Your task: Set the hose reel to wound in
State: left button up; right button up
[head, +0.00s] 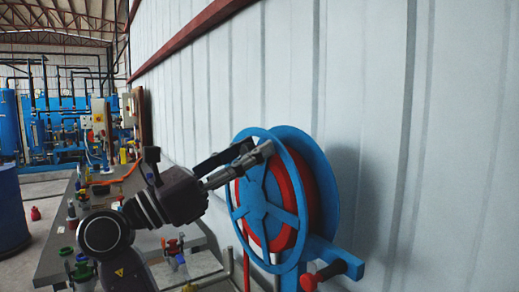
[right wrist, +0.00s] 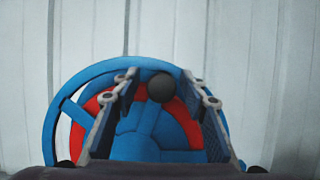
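The hose reel (head: 258,207) stands by the wall at centre right in the head view, with blue spoked wheels and red hose (head: 308,185) wound between them. It fills the middle of the right wrist view (right wrist: 140,147). My right gripper (head: 262,154) reaches the upper part of the front wheel from the left. In the right wrist view its two fingers (right wrist: 161,88) are apart, and a dark round knob (right wrist: 161,87) shows between their tips with gaps on both sides. In the head view this knob is hidden or cannot be made out. My left gripper is not in view.
A grey bench (head: 52,262) with valves and fittings lies to the left. A blue drum (head: 10,212) stands at the far left. The corrugated wall (head: 370,90) is close behind the reel.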

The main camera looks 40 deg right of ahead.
jog(key=shift+a+r, duration=0.1)
jog(key=shift+a, duration=0.2)
jog(key=shift+s, duration=0.1)
jog(key=shift+c, duration=1.1)
grip_shut()
jog(key=shift+d, duration=0.2)
